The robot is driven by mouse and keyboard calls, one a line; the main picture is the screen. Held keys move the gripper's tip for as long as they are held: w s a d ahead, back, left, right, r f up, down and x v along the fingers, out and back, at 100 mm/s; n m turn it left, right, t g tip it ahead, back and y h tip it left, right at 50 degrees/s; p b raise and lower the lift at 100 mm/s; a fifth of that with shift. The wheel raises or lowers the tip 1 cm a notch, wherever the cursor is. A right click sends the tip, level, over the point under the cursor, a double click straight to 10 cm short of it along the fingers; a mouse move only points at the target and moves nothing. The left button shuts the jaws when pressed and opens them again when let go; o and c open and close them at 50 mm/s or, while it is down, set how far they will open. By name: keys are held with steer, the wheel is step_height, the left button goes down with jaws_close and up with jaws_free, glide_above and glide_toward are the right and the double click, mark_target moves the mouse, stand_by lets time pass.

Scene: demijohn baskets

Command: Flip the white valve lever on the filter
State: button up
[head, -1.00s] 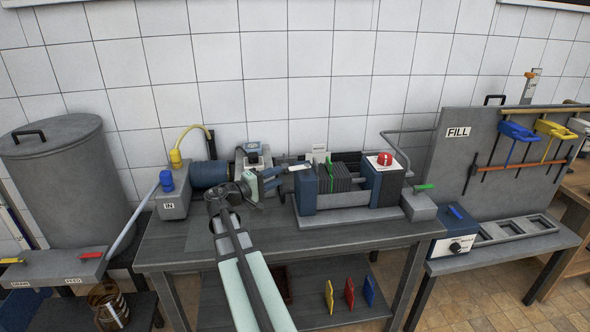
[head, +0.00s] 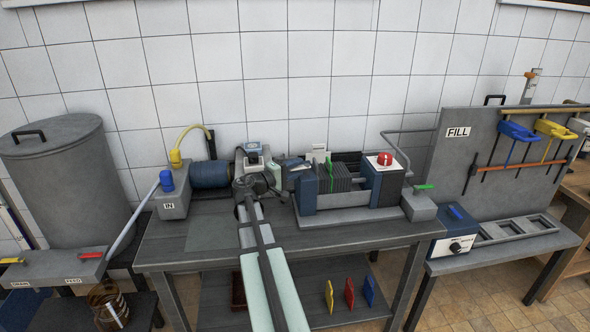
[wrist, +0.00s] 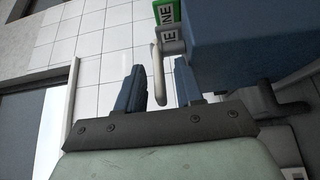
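The filter (head: 340,180) stands on the dark bench, with blue end blocks and dark plates between them. In the wrist view its blue block (wrist: 255,45) fills the upper right. The white valve lever (wrist: 157,75) sticks out beside this block, under a green and white label, and lies between my two fingers. My gripper (wrist: 160,75) is open, with a finger on each side of the lever and small gaps visible. In the head view my gripper (head: 291,167) is at the left end of the filter; I cannot make out the lever there.
A blue motor (head: 210,174) and a grey IN box (head: 173,203) are on the bench's left. The bench front (head: 350,237) is clear. A FILL panel (head: 455,165) stands at right.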

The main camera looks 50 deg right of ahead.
jaws_close()
steer(key=shift+w, duration=0.1)
steer(key=shift+w+d+m+g, duration=0.25)
steer(key=shift+m+g, duration=0.25)
steer(key=shift+g, duration=0.2)
steer(key=shift+m+g+y, duration=0.4)
steer(key=shift+g, duration=0.2)
jaws_free()
steer(key=shift+a, duration=0.1)
